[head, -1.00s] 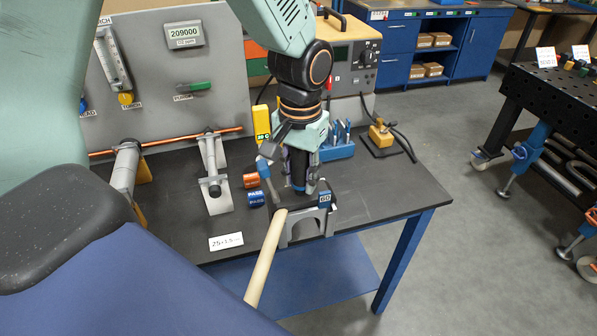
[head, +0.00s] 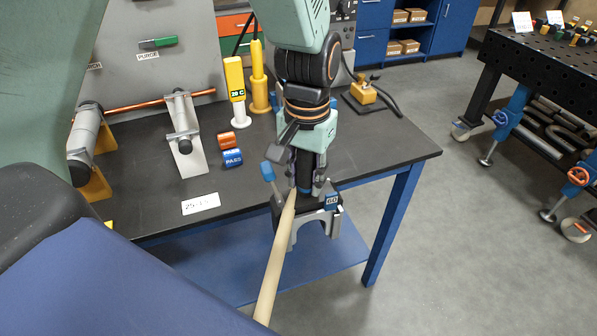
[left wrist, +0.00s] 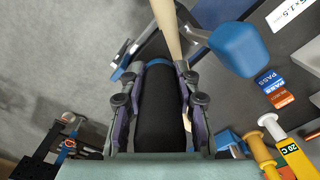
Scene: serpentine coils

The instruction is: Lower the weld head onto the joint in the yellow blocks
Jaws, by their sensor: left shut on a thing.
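The weld head (head: 320,214) is a grey fork-shaped tool with a black body, a blue lever and a "60" display. My left gripper (head: 306,182) is shut on its black handle and holds it upright, beyond the table's front edge in the head view. In the left wrist view the gripper fingers (left wrist: 160,78) lie either side of the black handle (left wrist: 162,115). A cream hose (head: 275,262) runs down from the head. Yellow blocks (head: 97,186) stand at left under a grey tube (head: 84,136); my body partly covers them. The joint cannot be made out. My right gripper is not in view.
A copper rod (head: 140,103) runs to a grey stand (head: 187,145).

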